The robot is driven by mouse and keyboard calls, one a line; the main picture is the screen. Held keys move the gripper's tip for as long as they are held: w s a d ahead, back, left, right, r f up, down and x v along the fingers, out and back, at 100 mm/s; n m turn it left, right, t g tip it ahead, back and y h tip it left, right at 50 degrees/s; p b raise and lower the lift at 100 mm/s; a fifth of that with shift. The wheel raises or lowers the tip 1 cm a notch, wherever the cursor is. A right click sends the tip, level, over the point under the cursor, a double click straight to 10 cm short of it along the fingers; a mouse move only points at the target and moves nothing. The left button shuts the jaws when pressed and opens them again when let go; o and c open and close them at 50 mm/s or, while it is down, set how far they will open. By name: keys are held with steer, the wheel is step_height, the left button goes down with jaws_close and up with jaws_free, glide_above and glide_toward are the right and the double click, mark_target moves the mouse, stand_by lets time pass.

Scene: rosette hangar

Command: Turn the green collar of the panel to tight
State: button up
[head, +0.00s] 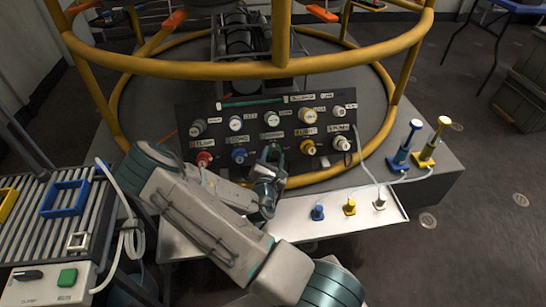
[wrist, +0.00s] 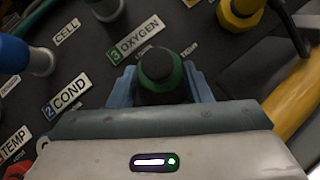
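The green collar (wrist: 178,80) with a dark cap stands upright on the black panel (head: 185,121), beside a label reading 3 OXYGEN (wrist: 140,43). Small printed marks lie behind it; the right one seems to read TIGHT. My gripper (wrist: 161,88) has one pale blue finger on each side of the collar, with no clear gap at either side, so it looks shut on it. In the head view my gripper (head: 269,158) is at the panel's lower row and largely covers the collar.
Neighbouring connectors stand close: a blue one (wrist: 38,55) left and a yellow one (wrist: 240,12) upper right. A yellow tube frame (head: 240,68) arches over the panel. A white shelf (head: 330,212) with several small plugs lies in front. A slatted table (head: 60,215) stands left.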

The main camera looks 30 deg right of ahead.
steer(key=shift+a+r+m, duration=0.1)
steer(key=shift+m, duration=0.2)
steer(key=m+g+p, duration=0.2)
steer(key=m, duration=0.1)
steer(key=r+m+g+p, duration=0.1)
steer(key=m+g+p, duration=0.1)
steer(key=m, duration=0.1)
steer(key=m+g+p, duration=0.2)
steer(key=m, duration=0.2)
steer(key=shift+w+a+r+g+h+p, duration=0.2)
steer(key=shift+w+g+h+p, duration=0.1)
steer(key=shift+w+h+p, duration=0.1)
steer(key=m+g+p, duration=0.1)
steer(key=m+p, duration=0.1)
steer(key=m+g+y+p, duration=0.1)
steer(key=m+p, duration=0.1)
steer(key=shift+w+d+r+y, duration=0.1)
steer(key=shift+r+y, duration=0.1)
steer(key=shift+y, duration=0.1)
steer(key=shift+w+d+m+g+y+p, duration=0.1)
steer(key=shift+m+g+y+p, duration=0.75)
steer(key=shift+m+p, duration=0.7)
steer(key=shift+m+y, duration=0.25)
steer(key=shift+m, duration=0.2)
steer(key=o, duration=1)
